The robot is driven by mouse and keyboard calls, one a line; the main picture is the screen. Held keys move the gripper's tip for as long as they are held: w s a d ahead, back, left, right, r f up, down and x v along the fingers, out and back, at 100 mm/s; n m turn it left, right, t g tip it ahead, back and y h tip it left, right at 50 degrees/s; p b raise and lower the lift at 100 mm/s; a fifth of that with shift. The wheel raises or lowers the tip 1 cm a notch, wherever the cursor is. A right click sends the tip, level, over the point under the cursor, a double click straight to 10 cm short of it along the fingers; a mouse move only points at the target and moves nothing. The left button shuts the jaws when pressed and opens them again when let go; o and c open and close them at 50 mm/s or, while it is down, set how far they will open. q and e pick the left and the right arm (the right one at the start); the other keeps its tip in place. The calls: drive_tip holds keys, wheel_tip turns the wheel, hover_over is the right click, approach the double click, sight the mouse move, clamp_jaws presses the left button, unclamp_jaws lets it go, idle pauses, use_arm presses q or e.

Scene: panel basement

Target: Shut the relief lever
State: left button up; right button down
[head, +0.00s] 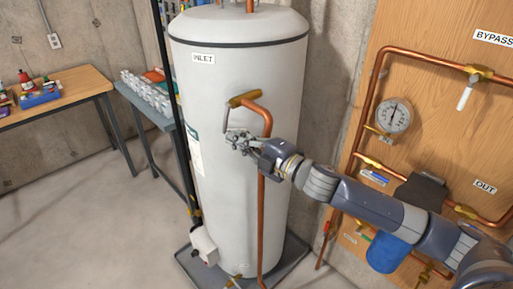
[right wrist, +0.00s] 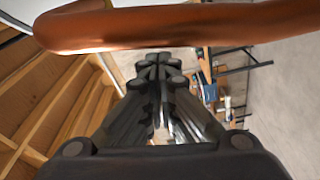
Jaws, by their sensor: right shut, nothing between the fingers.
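The brass relief valve (head: 243,98) sits on the upper front of the white water heater (head: 240,65), with a copper pipe bending down from it. A thin grey lever (head: 226,117) hangs from the valve's left end, and its lower end is close to my right gripper (head: 238,140). I cannot tell whether they touch. The right gripper is shut and empty, just below the valve and in front of the tank. In the right wrist view its closed fingers (right wrist: 156,65) point away below a copper pipe (right wrist: 150,28); the lever cannot be made out there. My left gripper is not in view.
The copper discharge pipe (head: 262,215) runs down the tank close to my right wrist. A wooden panel (head: 345,150) with pipes and a gauge (head: 394,116) stands right. A workbench (head: 65,88) and a blue-grey table (head: 150,110) stand left. The floor at left is clear.

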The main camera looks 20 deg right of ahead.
drive_tip(key=v, duration=0.6)
drive_tip(key=shift+s+f, duration=0.1)
idle(0.6)
